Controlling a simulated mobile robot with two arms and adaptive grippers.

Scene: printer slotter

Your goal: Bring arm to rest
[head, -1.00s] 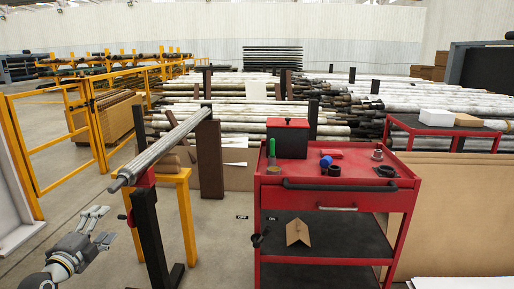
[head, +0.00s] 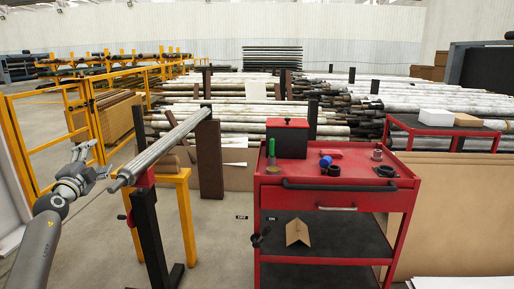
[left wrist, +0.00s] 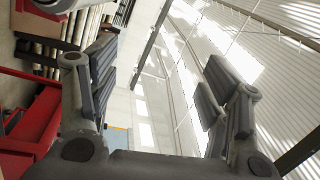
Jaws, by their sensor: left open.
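My left gripper (head: 92,162) is at the left of the head view, just left of the near end of a long metal roller (head: 165,146). It points up and away from me. In the left wrist view its two fingers (left wrist: 165,90) are spread apart with nothing between them. The roller rests on a black stand (head: 148,225) and slants away to the back right. In the head view the gripper overlaps the area by the roller's tip; I cannot tell whether they touch. My right gripper is not in view.
A red tool cart (head: 337,205) stands at the centre right, with a red box (head: 287,138) and small tools on top. A yellow trestle (head: 180,180) stands behind the black stand. Yellow fencing (head: 22,140) is at the left. Open floor (head: 222,245) lies between stand and cart.

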